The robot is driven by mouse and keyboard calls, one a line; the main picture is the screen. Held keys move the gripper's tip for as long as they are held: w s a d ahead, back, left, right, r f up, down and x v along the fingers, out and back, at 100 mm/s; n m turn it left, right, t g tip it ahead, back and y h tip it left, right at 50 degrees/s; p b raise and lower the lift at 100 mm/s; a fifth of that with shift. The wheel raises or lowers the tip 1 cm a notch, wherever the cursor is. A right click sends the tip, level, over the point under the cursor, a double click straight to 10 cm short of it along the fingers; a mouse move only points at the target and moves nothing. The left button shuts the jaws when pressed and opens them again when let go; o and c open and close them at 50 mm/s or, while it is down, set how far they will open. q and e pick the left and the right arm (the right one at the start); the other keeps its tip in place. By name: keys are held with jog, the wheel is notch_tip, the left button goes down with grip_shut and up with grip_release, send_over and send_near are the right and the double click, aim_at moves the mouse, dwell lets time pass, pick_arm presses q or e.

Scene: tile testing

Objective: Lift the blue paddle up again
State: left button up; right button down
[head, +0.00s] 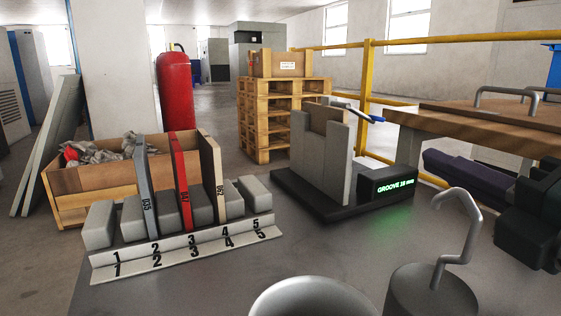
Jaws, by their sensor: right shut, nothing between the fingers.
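The blue paddle (376,118) is the blue end of a thin grey lever on the test stand. The lever slopes down to the right from the top of the upright grey blocks (318,150). My right gripper (432,165) is at the right, below and to the right of the paddle and apart from it. It is shut and empty, partly under the line of the wooden tabletop. My left gripper is out of the picture.
The stand's black base bears a lit display (388,187) reading "GROOVE 18 mm". A numbered rack (190,248) with upright plates stands left. A hooked grey weight (435,290) is in front. A wooden table (500,120) and yellow railing (367,90) lie behind.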

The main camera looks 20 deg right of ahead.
jog(key=shift+a+f, duration=0.1)
jog(key=shift+f, duration=0.25)
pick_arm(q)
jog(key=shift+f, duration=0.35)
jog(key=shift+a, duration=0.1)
pick_arm(e)
jog(key=shift+r, duration=0.1)
jog(key=shift+w, duration=0.15)
jog(key=shift+w, duration=0.25)
jog(key=b, duration=0.1)
send_near(369, 121)
jog(key=w+a, duration=0.1)
jog(key=w+a+f, duration=0.1)
jog(key=w, duration=0.1)
jog(key=shift+w+a, duration=0.2)
jog(key=shift+w, duration=0.1)
jog(key=shift+w+d+r+b, duration=0.2)
jog(key=shift+w+d+r, duration=0.1)
jog(key=shift+w+d, duration=0.35)
jog(key=shift+w+d+r+b, duration=0.2)
jog(key=shift+w+d+r, duration=0.1)
jog(key=shift+w+d, duration=0.35)
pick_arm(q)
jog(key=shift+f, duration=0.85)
